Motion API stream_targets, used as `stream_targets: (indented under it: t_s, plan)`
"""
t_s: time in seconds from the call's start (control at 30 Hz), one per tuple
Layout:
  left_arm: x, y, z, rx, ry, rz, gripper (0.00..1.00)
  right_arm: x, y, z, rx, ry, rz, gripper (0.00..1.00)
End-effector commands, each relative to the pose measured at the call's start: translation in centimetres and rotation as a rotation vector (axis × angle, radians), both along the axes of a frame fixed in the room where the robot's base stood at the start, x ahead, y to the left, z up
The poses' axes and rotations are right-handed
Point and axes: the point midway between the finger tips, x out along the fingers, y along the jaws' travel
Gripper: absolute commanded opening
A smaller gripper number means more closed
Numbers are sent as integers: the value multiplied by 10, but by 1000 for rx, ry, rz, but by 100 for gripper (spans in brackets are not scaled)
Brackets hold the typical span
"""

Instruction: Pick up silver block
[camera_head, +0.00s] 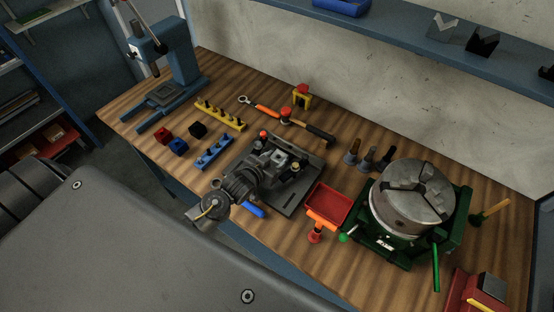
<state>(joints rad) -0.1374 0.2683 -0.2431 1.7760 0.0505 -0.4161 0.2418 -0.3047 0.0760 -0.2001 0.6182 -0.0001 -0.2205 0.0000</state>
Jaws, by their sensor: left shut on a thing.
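The silver block (279,158) is a small bright piece at the middle of the workbench, above a dark grey fixture plate (290,196). My left gripper (275,162) reaches in from the lower left over the plate and is shut on the silver block. The fingers and wrist hide part of the block and plate. I cannot tell whether the block still touches the fixture under it. My right gripper is not in view.
A blue press (178,60) stands at the far left. Red (163,135), blue (178,146) and black (198,129) cubes lie left of the fixture. A red tray (327,205) and a big round chuck (411,192) on a green base are to the right.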

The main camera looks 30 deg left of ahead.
Motion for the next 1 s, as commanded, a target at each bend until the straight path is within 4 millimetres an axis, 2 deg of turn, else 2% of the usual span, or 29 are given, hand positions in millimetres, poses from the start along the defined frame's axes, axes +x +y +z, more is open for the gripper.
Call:
stream_targets:
  t_s: [0.17,0.37,0.63,0.8,1.0]
  plan:
    - [0,0,6,-1,-1,-1,16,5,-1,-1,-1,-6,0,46]
    - [-2,1,34,1,-4,-2,16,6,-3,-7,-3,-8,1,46]
    - [-48,18,89,4,-5,-3,16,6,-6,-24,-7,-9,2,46]
    - [-87,32,105,4,0,-3,16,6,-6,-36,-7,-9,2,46]
    - [-117,42,122,1,3,-1,16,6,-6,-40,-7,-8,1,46]
